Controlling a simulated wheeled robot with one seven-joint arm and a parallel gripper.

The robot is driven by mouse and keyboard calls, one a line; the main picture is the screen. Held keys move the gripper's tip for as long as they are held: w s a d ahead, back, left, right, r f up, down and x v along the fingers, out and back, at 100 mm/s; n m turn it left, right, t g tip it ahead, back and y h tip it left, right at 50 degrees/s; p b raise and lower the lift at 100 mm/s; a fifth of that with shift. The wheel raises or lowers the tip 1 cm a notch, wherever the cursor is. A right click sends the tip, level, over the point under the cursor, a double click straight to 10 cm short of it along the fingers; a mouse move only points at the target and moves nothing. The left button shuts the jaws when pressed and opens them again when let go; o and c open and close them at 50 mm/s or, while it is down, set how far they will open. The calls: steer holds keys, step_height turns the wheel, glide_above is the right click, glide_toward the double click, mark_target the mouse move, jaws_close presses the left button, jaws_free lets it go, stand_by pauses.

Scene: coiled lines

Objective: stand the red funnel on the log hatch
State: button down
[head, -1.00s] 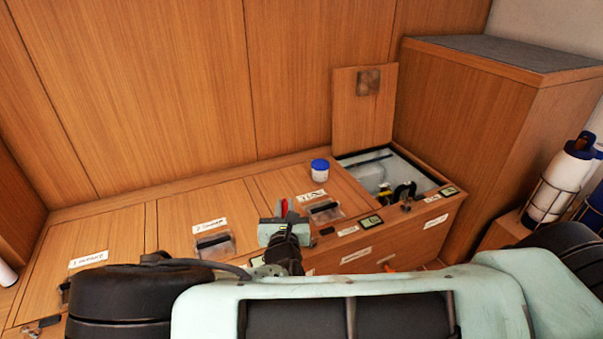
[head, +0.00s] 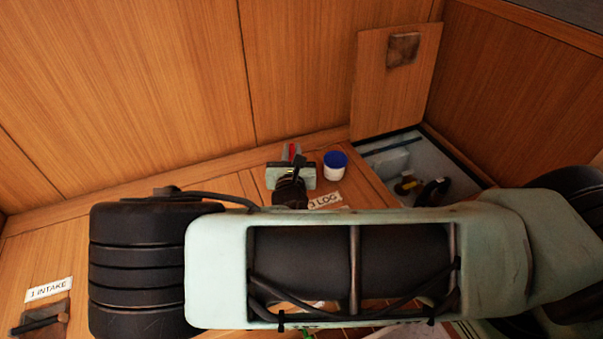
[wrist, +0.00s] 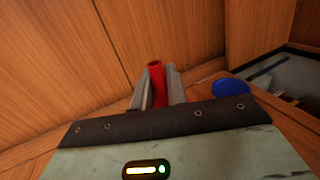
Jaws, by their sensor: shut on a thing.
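My gripper (head: 291,157) is shut on the red funnel (head: 291,149), over the back part of the log hatch (head: 354,193). In the wrist view my gripper's grey fingers (wrist: 159,92) stand on either side of the funnel (wrist: 155,72), and only its narrow red upper part shows. The funnel's lower part is hidden, so I cannot tell whether it touches the hatch. The hatch is a wooden lid with a "3 LOG" label (head: 324,201); my arm covers its front.
A white jar with a blue lid (head: 335,165) stands on the hatch just right of my gripper; its lid also shows in the wrist view (wrist: 230,87). Further right is an open bin (head: 412,158) with its lid (head: 395,85) raised. A wooden wall (head: 180,90) rises behind.

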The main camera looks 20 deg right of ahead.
step_height(320, 180, down, 9)
steer(key=b, duration=0.3)
steer(key=shift+r, duration=0.15)
steer(key=c, duration=1.4)
jaws_free()
